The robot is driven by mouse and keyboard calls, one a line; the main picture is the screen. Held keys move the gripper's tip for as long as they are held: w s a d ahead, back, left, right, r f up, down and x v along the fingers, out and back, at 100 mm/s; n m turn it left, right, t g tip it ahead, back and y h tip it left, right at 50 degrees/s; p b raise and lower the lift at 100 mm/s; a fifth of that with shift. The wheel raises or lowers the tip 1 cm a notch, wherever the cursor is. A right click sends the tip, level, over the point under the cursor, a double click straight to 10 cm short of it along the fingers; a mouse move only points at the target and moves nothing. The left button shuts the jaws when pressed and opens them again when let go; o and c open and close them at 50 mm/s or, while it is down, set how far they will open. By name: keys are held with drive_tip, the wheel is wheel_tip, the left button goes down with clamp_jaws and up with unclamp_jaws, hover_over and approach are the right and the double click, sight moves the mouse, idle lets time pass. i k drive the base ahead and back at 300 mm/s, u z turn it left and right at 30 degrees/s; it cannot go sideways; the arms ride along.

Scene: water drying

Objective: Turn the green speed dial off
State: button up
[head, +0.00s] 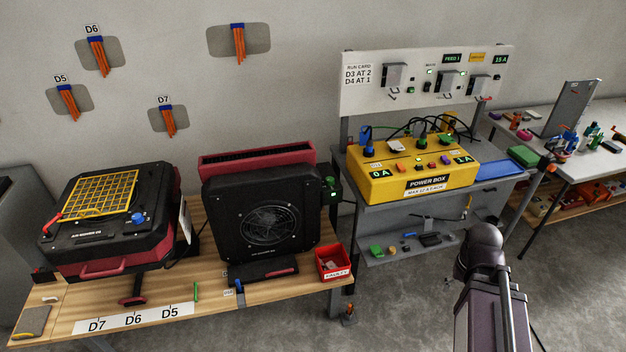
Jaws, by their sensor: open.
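The green speed dial (328,191) shows as a small green knob at the right side of the upright black and red air mover (230,210). The dial is small and seen edge-on, so I cannot read its setting. A dark joint and link of my arm rise at the lower right of the head view, well to the right of the dial. My gripper is not visible in this view.
A second air mover (75,245) with a blue dial (138,218) lies at the left of the wooden bench (205,318). A small red bin (333,263) stands below the green dial. The yellow power box (375,188) with cables sits right. Grey floor is open in front.

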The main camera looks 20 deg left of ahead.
sight(330, 181)
drive_tip(key=u, duration=0.05)
drive_tip(key=i, duration=1)
drive_tip(key=u, duration=0.05)
